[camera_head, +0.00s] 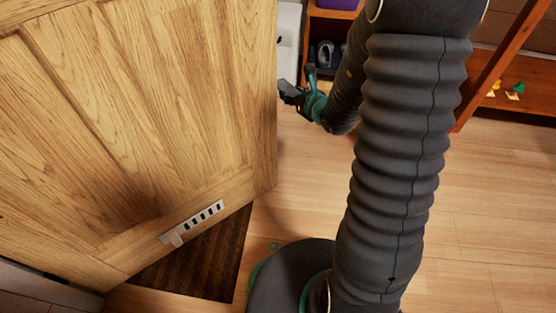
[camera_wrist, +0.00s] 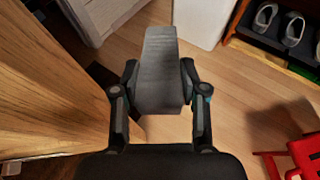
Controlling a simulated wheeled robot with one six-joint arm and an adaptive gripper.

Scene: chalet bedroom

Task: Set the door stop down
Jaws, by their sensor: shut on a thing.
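A grey, wedge-shaped door stop (camera_wrist: 160,62) is held between the two fingers of my gripper (camera_wrist: 158,88) in the wrist view. Its narrower end points away from my palm, and wooden floor shows beyond it. In the head view my gripper (camera_head: 294,96) is just right of the edge of the wooden door (camera_head: 130,100). The door stop is too small and dark to make out surely there. In the wrist view the door (camera_wrist: 45,85) fills the left side. The gap between door stop and floor is hard to judge.
A shoe rack (camera_head: 310,22) and a white object (camera_head: 288,25) stand behind my gripper. A red chair (camera_wrist: 303,155) is at the lower right of the wrist view. A dark mat (camera_head: 195,258) lies by the door's foot. Wooden floor (camera_head: 490,190) is clear at right.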

